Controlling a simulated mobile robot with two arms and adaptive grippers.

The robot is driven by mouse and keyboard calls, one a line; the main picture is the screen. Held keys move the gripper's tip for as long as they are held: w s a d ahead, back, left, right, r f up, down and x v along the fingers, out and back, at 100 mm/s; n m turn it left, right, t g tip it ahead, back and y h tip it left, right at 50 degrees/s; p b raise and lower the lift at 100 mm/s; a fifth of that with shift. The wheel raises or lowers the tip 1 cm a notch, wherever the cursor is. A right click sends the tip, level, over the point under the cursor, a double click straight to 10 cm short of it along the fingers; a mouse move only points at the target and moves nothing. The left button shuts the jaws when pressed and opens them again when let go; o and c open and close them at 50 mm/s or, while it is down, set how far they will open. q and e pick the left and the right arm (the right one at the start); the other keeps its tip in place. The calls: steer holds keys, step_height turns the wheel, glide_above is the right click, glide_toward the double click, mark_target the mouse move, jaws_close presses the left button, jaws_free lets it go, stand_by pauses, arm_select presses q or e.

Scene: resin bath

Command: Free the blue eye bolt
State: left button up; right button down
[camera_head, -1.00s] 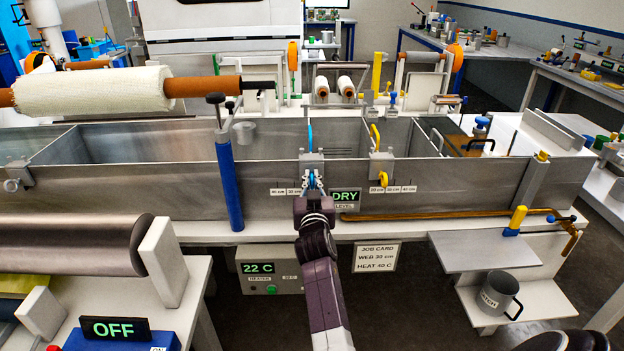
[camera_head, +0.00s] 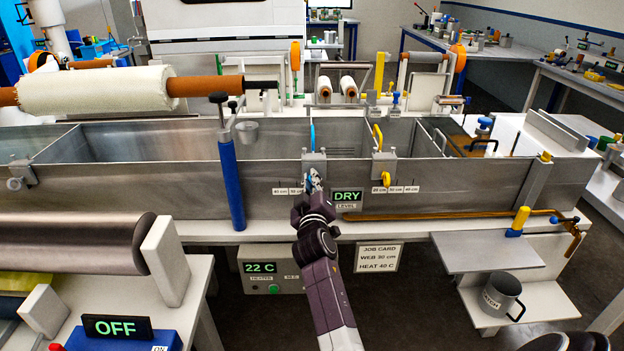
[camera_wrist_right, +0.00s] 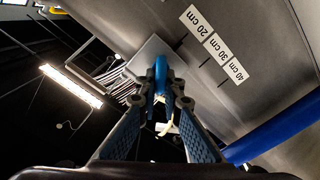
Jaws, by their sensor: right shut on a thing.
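The blue eye bolt (camera_wrist_right: 160,76) shows in the right wrist view between the fingertips of my right gripper (camera_wrist_right: 161,104), which is shut on it. In the head view my right gripper (camera_head: 312,183) is at the front wall of the bath (camera_head: 260,187), just below the grey clamp block (camera_head: 314,158), and hides most of the bolt. A blue upright tab (camera_head: 312,137) stands above that block. I cannot tell how far the bolt is turned. My left gripper is not in view.
A yellow eye bolt (camera_head: 386,180) hangs from a second block to the right. A blue post (camera_head: 231,185) stands left of the gripper. A DRY level display (camera_head: 347,196) is close on the right. A pitcher (camera_head: 500,294) sits on the lower right shelf.

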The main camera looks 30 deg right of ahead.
steer(key=shift+f+n, duration=0.1)
steer(key=shift+n, duration=0.4)
steer(key=shift+d, duration=0.1)
steer(key=c, duration=2.1)
jaws_free()
steer(key=shift+w+d+f, duration=0.1)
steer(key=shift+f, duration=0.05)
steer(key=shift+s+a, duration=0.2)
steer(key=shift+a, duration=0.05)
steer(key=v, duration=0.7)
